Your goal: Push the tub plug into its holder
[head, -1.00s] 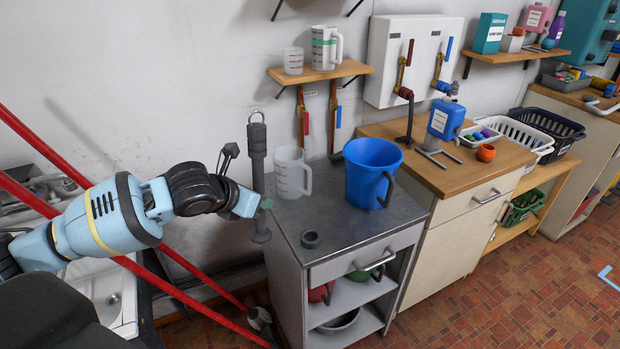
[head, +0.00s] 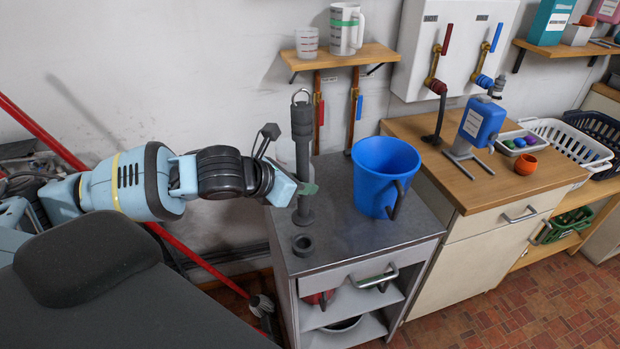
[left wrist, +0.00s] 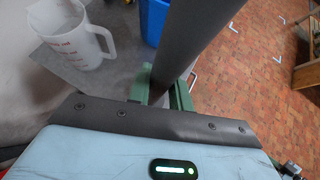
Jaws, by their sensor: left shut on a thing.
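The tub plug (head: 303,150) is a tall dark grey tube with a metal ring on top and a flared foot. It stands upright in the head view and crosses the left wrist view (left wrist: 190,50). My left gripper (head: 308,189) is shut on its lower part, with green fingers that also show in the left wrist view (left wrist: 163,88). The holder (head: 303,245) is a small dark ring on the grey counter (head: 345,240). The plug's foot appears just behind and above this ring, apart from it; its exact height is unclear. My right gripper is not in view.
A blue bucket (head: 383,175) stands right of the plug. A clear measuring jug (left wrist: 70,35) stands close by, mostly hidden behind the plug in the head view. A shelf (head: 340,56) with cups is on the wall above. The counter front right of the ring is clear.

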